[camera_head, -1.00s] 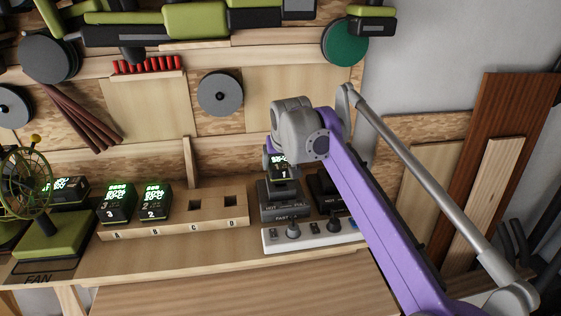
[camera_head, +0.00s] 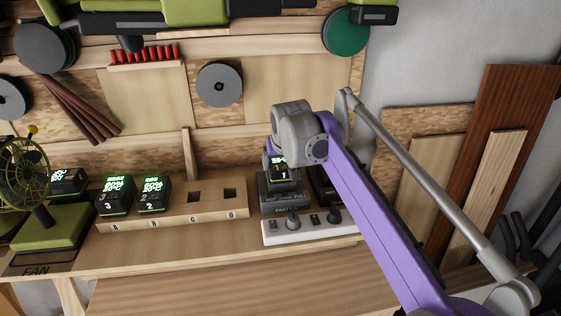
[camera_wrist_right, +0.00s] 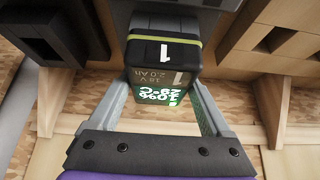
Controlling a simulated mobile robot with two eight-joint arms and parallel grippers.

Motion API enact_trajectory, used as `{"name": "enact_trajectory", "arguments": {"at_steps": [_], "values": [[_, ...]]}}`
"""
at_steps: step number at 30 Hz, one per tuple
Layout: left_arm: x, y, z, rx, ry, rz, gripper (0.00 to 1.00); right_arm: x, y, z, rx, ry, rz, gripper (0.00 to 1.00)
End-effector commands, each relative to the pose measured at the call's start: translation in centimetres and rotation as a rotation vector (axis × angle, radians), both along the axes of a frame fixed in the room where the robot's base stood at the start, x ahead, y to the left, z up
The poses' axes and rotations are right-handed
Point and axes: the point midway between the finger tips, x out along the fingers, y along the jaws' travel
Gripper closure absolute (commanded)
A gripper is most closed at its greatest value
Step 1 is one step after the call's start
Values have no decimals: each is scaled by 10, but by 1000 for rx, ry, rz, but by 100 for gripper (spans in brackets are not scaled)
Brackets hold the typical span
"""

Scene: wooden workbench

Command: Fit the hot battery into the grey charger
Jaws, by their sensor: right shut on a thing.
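Battery 1 (camera_head: 281,174) is a dark block with a lit green display and a white "1". My right gripper (camera_head: 279,163) is shut on it at the grey charger (camera_head: 283,198), marked "FAST". In the right wrist view, my fingers (camera_wrist_right: 160,108) flank battery 1 (camera_wrist_right: 164,56); its display is upside down there. The grey charger (camera_wrist_right: 165,12) lies directly beyond it. The battery is upright over the charger's top; whether it is fully seated I cannot tell. My left gripper is not in view.
A black charger (camera_head: 326,192) stands close to the right of the grey one. Batteries 3 (camera_head: 115,197) and 2 (camera_head: 154,194) stand in the wooden rack (camera_head: 183,222); slots C and D are empty. A green fan (camera_head: 45,233) stands at the left with another battery (camera_head: 68,182).

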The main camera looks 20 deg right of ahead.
Motion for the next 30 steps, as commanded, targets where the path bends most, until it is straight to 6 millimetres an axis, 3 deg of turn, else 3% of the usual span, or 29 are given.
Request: {"name": "enact_trajectory", "arguments": {"at_steps": [8,9,11,20,30], "values": [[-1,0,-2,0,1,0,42,0,0,-3,0,-1,0,100],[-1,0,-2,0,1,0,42,0,0,-3,0,-1,0,11],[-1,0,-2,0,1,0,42,0,0,-3,0,-1,0,0],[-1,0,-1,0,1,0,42,-1,0,-1,0,0,0,0],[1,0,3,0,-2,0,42,-32,8,49,-1,-1,1,0]]}}
